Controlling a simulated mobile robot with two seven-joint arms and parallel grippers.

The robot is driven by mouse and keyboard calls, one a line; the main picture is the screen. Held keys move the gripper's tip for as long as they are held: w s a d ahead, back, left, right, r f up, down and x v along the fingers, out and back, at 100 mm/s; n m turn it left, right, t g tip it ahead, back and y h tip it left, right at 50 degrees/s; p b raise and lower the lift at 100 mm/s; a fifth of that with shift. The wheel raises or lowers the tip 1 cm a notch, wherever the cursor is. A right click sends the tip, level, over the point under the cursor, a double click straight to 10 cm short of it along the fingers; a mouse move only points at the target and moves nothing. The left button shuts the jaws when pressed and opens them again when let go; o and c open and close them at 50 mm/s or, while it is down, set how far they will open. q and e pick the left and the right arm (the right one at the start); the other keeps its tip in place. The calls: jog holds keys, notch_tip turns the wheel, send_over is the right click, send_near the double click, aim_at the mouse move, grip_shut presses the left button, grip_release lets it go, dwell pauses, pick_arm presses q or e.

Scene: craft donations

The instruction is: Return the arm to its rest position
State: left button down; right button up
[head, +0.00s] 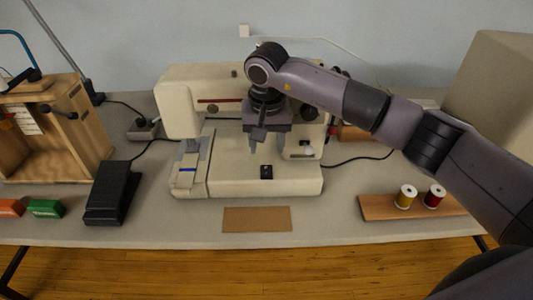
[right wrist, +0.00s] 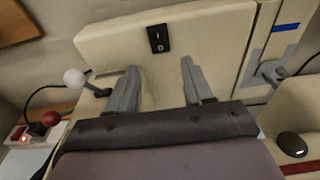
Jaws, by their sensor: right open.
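My right arm (head: 405,125) reaches in from the right, across the front of the cream sewing machine (head: 185,108). My right gripper (head: 268,146) points down above the machine's bed, in front of its body. Its two fingers are apart with nothing between them. In the right wrist view my right gripper (right wrist: 158,78) shows the same spread fingers, with the black rocker switch (right wrist: 158,38) beyond the gap. I cannot tell whether a finger touches the machine. My left gripper is not in view.
A black pedal (head: 112,192) and wooden frame (head: 90,130) stand left. A brown card (head: 257,219) lies at the table's front. A large beige box (head: 495,85) stands right.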

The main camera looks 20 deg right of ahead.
jog(key=shift+r, duration=0.4)
